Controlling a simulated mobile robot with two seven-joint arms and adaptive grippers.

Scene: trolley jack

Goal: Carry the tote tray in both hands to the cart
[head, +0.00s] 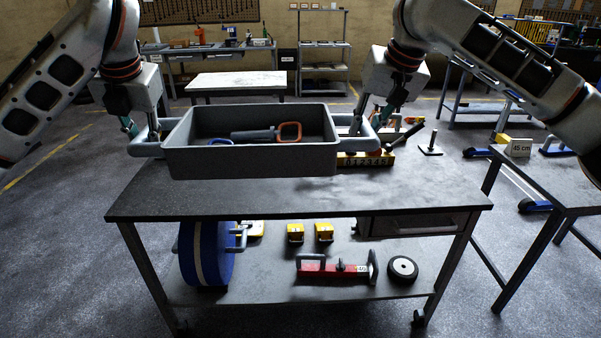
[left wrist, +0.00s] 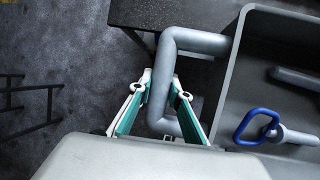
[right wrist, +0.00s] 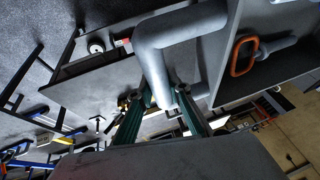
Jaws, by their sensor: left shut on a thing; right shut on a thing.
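The grey tote tray (head: 250,160) is held level above the dark top of the cart (head: 300,198) in the head view; I cannot tell the exact gap below it. Inside it lie a tool with an orange loop handle (head: 290,131) and a tool with a blue loop handle (head: 221,141). My left gripper (head: 134,132) is shut on the tray's left tube handle, seen closely in the left wrist view (left wrist: 165,85). My right gripper (head: 358,126) is shut on the right tube handle, which also shows in the right wrist view (right wrist: 160,60).
A yellow numbered block (head: 366,160) and small tools stand on the cart top behind the tray's right side. The cart's lower shelf holds a blue wheel (head: 207,254), a red tool (head: 333,268) and a small black wheel (head: 403,269). A dark table (head: 560,181) stands at right. The front right cart top is bare.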

